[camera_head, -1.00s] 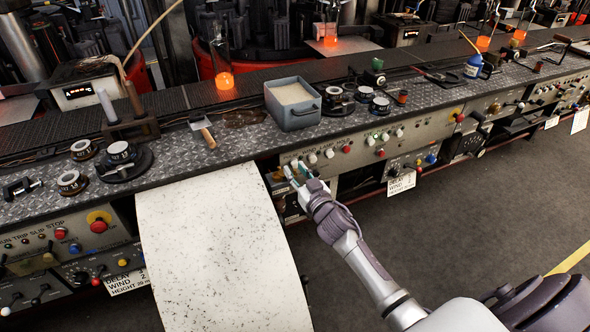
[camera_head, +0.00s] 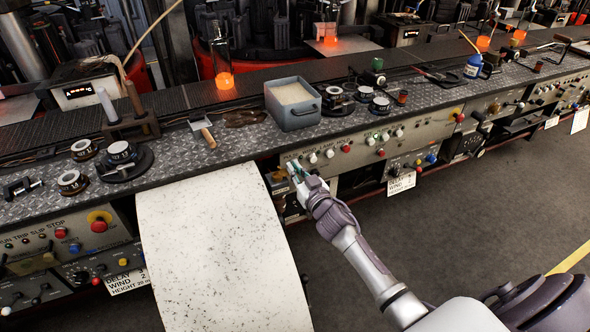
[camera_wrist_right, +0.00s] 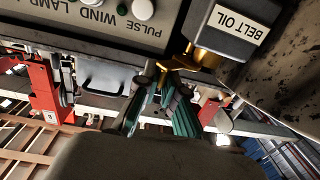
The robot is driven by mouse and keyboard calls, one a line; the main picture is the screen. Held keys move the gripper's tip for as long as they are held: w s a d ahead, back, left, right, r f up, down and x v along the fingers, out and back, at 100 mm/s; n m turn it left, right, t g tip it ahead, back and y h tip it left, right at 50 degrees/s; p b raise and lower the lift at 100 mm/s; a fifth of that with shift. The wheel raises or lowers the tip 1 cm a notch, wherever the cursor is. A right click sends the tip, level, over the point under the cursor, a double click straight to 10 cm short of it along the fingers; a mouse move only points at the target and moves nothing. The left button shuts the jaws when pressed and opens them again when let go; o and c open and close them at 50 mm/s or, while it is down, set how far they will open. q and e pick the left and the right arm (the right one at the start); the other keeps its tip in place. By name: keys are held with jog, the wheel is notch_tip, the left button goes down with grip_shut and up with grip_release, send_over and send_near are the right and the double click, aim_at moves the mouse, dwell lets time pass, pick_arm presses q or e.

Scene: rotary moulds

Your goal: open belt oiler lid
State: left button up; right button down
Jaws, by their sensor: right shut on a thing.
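The belt oiler (camera_wrist_right: 222,42), a dark box labelled BELT OIL, shows upside down at the upper right of the right wrist view. A brass fitting (camera_wrist_right: 203,56) is on it. My right gripper (camera_wrist_right: 156,86) is at this fitting, its teal-padded fingers close together and shut on it; the exact contact is partly hidden. In the head view my right gripper (camera_head: 297,172) is at the panel front just below the bench edge, by the white sheet's right side. I cannot make out a separate lid. My left gripper is not in view.
A white speckled chute sheet (camera_head: 222,240) hangs from the bench left of my right gripper. A control panel (camera_head: 350,152) with knobs is just right of it. A grey bin (camera_head: 293,115) stands on the bench above. The dark floor (camera_head: 460,220) at right is clear.

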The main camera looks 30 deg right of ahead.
jog(key=shift+w+d+n+g+y+b, duration=0.55)
jog(key=shift+n+g+y+b, duration=0.3)
jog(key=shift+n+y+b, duration=0.95)
jog(key=shift+w+d+n+g+y+b, duration=0.5)
jog(key=shift+n+g+y+b, duration=0.55)
jog(key=shift+y, duration=1.4)
jog(key=shift+w+d+n+g+y+b, duration=0.3)
jog(key=shift+w+n+g+y+b, duration=0.65)
jog(key=shift+n+y, duration=0.95)
jog(key=shift+s+m+t+y, duration=0.25)
jog(key=c, duration=1.3)
grip_release()
jog(key=v, duration=1.2)
